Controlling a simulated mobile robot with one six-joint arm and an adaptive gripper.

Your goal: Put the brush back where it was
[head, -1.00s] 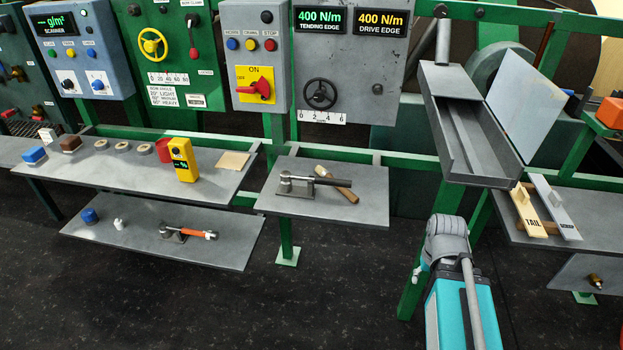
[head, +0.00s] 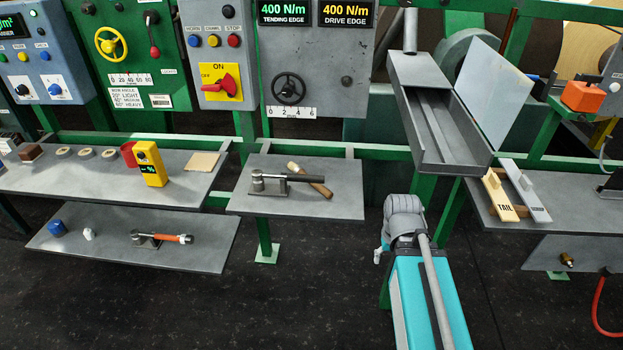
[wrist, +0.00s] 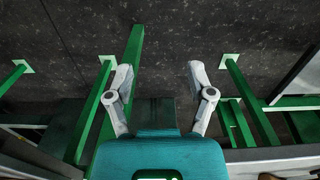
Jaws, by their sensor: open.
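A wooden-handled tool with a pale end, which looks like the brush (head: 311,180), lies slanted on the small middle shelf (head: 330,206). It lies across or against a grey metal tool with a dark handle (head: 270,181); I cannot tell if they touch. In the wrist view my gripper (wrist: 160,72) is open and empty, its two grey fingers spread above dark floor. In the head view my arm is in front of the shelves, to the right of the middle shelf and below the tilted metal trough. The brush is not visible in the wrist view.
A lower shelf (head: 95,243) holds an orange-handled tool (head: 175,239) and a blue piece. The left shelf holds a yellow meter (head: 150,163) and several rings. The trough (head: 440,130) hangs above my arm. Boards marked TAIL (head: 499,195) lie right. Green posts stand around.

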